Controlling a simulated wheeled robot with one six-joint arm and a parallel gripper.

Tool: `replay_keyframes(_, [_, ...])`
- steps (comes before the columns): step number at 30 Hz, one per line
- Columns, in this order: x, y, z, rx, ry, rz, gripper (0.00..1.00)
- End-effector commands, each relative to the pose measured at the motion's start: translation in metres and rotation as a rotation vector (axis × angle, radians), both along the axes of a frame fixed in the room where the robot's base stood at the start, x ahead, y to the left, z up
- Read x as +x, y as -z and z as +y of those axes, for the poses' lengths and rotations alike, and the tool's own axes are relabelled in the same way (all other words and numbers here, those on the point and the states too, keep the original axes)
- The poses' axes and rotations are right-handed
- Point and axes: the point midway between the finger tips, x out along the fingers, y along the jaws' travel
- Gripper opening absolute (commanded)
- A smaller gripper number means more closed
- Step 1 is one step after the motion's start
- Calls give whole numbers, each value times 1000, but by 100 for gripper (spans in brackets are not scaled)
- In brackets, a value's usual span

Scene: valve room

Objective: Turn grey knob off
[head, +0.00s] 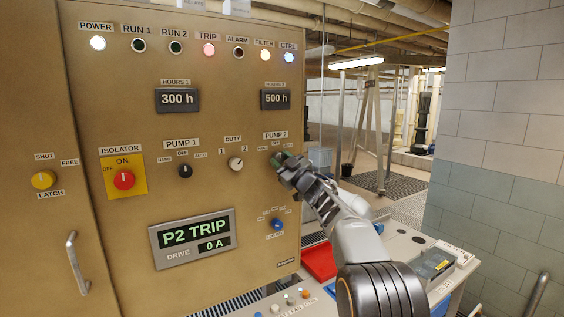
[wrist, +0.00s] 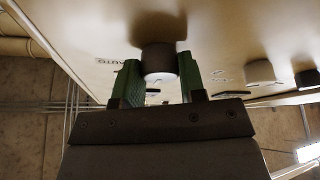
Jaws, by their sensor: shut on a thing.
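The grey knob (wrist: 159,60) under the PUMP 2 label (head: 275,135) is mostly hidden by my gripper (head: 281,160) in the head view. In the wrist view my gripper (wrist: 158,85) has its two green finger pads on either side of the knob, shut on it. An AUTO label (wrist: 110,60) shows beside the knob, but I cannot see which mark the knob points to. The panel display (head: 192,238) reads P2 TRIP and DRIVE 0 A.
The pale DUTY knob (head: 235,163) and black PUMP 1 knob (head: 185,171) are to the left. A blue knob (head: 277,225) is just below my gripper. A red isolator (head: 123,180) and yellow latch knob (head: 43,180) are farther left. A bench with a red tray (head: 319,262) is below.

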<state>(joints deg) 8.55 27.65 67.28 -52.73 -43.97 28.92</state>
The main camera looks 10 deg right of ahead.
Motion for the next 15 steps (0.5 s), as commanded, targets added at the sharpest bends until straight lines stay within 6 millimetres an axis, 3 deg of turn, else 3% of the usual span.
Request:
replay_keyframes(1, [0,-1,0,1,0,-1,14])
replay_keyframes(2, [0,-1,0,0,1,-2,40])
replay_keyframes(3, [0,-1,0,1,0,-1,44])
replay_keyframes(9, [0,0,0,1,0,-1,63])
replay_keyframes(15, [0,0,0,1,0,0,63])
